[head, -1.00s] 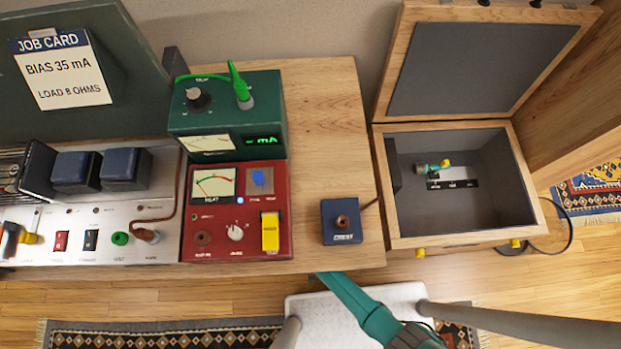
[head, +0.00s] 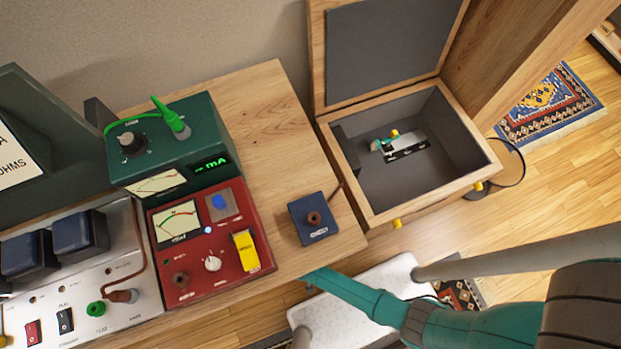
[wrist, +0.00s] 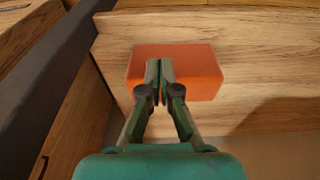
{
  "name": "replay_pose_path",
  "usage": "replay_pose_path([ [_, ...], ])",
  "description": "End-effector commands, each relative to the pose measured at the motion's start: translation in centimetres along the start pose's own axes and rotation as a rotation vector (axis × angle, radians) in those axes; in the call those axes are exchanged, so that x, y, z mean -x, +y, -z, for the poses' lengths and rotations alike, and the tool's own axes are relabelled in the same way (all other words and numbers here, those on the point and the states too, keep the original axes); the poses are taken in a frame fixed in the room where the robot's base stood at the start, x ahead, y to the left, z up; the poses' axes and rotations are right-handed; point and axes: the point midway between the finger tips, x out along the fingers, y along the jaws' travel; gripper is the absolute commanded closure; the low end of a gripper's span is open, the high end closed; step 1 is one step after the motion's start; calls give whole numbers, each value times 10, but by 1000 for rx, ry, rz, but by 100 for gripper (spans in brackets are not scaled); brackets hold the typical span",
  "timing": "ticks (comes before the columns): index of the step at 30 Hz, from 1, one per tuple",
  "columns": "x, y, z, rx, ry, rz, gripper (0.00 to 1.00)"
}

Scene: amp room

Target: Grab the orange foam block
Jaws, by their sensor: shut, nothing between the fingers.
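The orange foam block (wrist: 203,75) lies on a pale wooden surface in the wrist view, near that surface's front edge. It does not show in the head view. My gripper (wrist: 159,66) is shut with nothing held. Its closed fingertips overlap the middle of the block in the wrist view and hide part of it. I cannot tell whether they touch it or are above it. In the head view my green arm shows at the lower right, but the fingertips cannot be made out.
An open wooden chest (head: 372,212) with a grey lining stands right of the bench (head: 262,120). A blue box (head: 315,232), a red meter unit (head: 225,262) and a green meter unit (head: 205,122) stand on the bench. A dark grey panel (wrist: 45,60) stands left of the block.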

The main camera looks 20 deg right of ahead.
Motion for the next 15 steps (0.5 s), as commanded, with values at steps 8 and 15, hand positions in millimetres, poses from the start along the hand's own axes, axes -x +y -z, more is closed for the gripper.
replay_pose_path([
  [8, 7, 0, -42, 7, 0, 0, 100],
  [15, 12, 0, -75, 6, 0, 0, 100],
])
